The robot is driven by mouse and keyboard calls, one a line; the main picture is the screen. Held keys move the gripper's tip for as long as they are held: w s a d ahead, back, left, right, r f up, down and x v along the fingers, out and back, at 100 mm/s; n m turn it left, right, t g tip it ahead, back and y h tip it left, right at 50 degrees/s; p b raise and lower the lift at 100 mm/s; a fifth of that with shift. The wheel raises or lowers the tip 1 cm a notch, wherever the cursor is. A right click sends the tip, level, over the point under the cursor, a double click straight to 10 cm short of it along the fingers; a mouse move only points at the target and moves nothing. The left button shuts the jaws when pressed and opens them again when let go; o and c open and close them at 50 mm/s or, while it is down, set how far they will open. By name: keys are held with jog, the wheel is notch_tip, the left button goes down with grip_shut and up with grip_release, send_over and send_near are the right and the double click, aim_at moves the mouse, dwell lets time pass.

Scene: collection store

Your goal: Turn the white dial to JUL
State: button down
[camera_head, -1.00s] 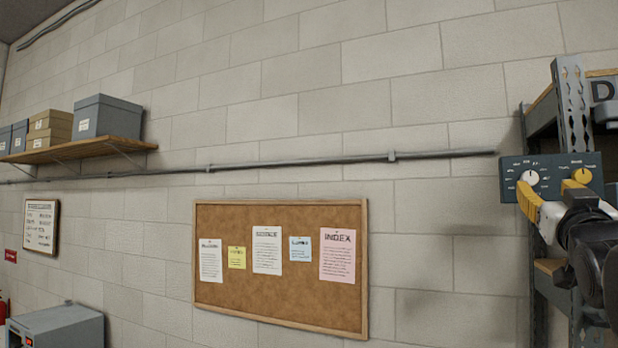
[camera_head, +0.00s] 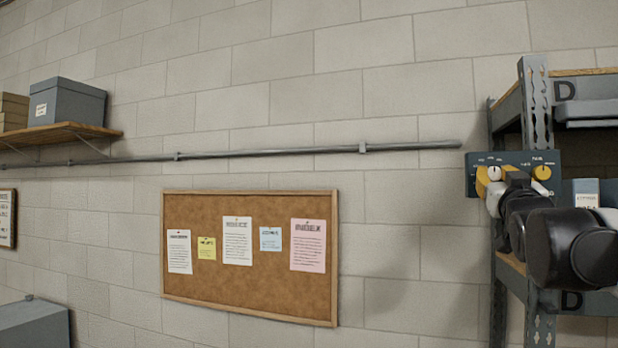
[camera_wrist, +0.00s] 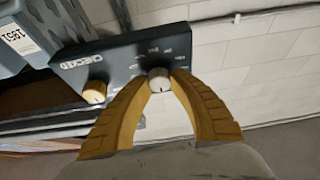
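The white dial (camera_head: 494,173) sits on the left part of a dark blue-grey panel (camera_head: 515,160) fixed to the shelf rack; it also shows in the wrist view (camera_wrist: 160,79). A dark mark shows on its near edge in the wrist view. Small labels ring the dial, but I cannot read JUL or any other. A yellow dial (camera_head: 542,172) is on the same panel, to the right in the head view and to the left in the wrist view (camera_wrist: 95,92). My gripper (camera_wrist: 162,76) has its yellow fingertips on both sides of the white dial, seemingly touching it.
The metal rack (camera_head: 536,110) with grey boxes stands at the right, close to my arm. A grey box with a 1951 label (camera_wrist: 22,45) is beside the panel. A corkboard (camera_head: 250,300) hangs on the wall, left of the rack.

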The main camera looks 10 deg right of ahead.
jog(key=shift+m+h, duration=0.4)
jog(key=shift+m, duration=0.1)
jog(key=m+g+h, duration=0.1)
jog(key=m, duration=0.2)
jog(key=shift+a+r+m+g, duration=0.1)
jog(key=shift+m+g, duration=0.2)
jog(key=shift+g, duration=0.1)
jog(key=shift+m+g+h+p, duration=0.45)
jog(key=shift+m+g+h, duration=0.35)
jog(key=shift+m, duration=1.2)
jog(key=c, duration=1.2)
grip_release()
jog(key=shift+o, duration=0.2)
jog(key=v, duration=1.2)
